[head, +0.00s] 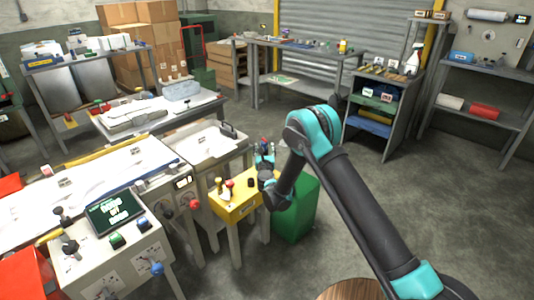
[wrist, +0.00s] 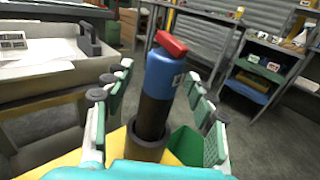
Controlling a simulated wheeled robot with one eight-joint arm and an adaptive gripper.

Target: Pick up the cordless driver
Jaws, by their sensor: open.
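A blue tool with a red top and a dark lower body (wrist: 163,75), which looks like the cordless driver, stands nearly upright in the wrist view. Its lower end sits in a dark round holder (wrist: 146,146) on a yellow surface. My gripper (wrist: 157,84) is open, with green-padded fingers to the left and right of the tool. Gaps show between the fingers and the tool, so it is not gripped. In the head view my gripper (head: 265,158) is at the yellow stand (head: 238,205); it largely hides the tool there.
Small red and dark items (head: 224,184) stand on the yellow stand, left of my gripper. A green bin (head: 298,215) stands right of it. A grey-white bench with a tray (head: 208,147) is behind left. Open floor lies to the right, before the shelves (head: 383,115).

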